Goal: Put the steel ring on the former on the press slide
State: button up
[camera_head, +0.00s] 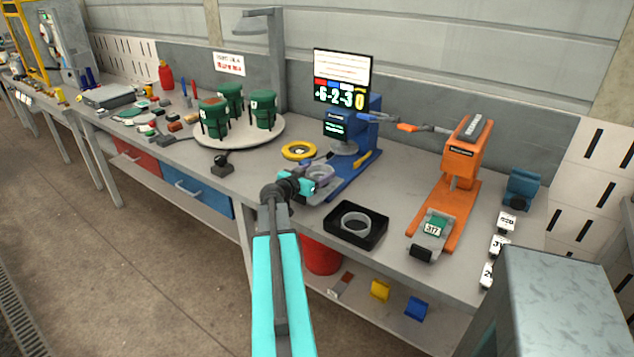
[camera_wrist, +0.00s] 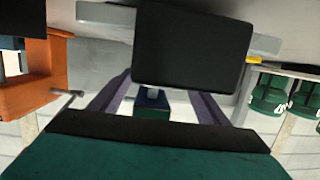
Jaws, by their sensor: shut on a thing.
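My gripper (camera_head: 310,183) is at the front of the blue press (camera_head: 352,165), over a grey slide plate (camera_head: 322,195). It is shut on a pale grey ring (camera_head: 321,171), small and partly hidden by the jaws in the head view. I cannot tell whether the ring is around a former or above it. Another steel ring (camera_head: 356,223) lies in a black tray (camera_head: 343,236) to the right. In the wrist view, a black block (camera_wrist: 192,45) and a dark green block (camera_wrist: 150,158) fill much of the picture.
An orange press (camera_head: 458,190) with a green 317 label stands to the right. A yellow ring (camera_head: 298,151) lies behind my gripper. Green containers (camera_head: 263,110) stand on a round plate (camera_head: 240,133) to the left. A display (camera_head: 341,78) stands behind the blue press.

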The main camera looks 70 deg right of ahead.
jog(key=shift+f+b, duration=0.95)
jog(key=shift+b, duration=0.4)
jog(key=o, duration=1.2)
jog(key=shift+f, duration=0.1)
jog(key=shift+c, duration=0.2)
jog(key=v, duration=1.2)
jog(key=shift+w, duration=0.1)
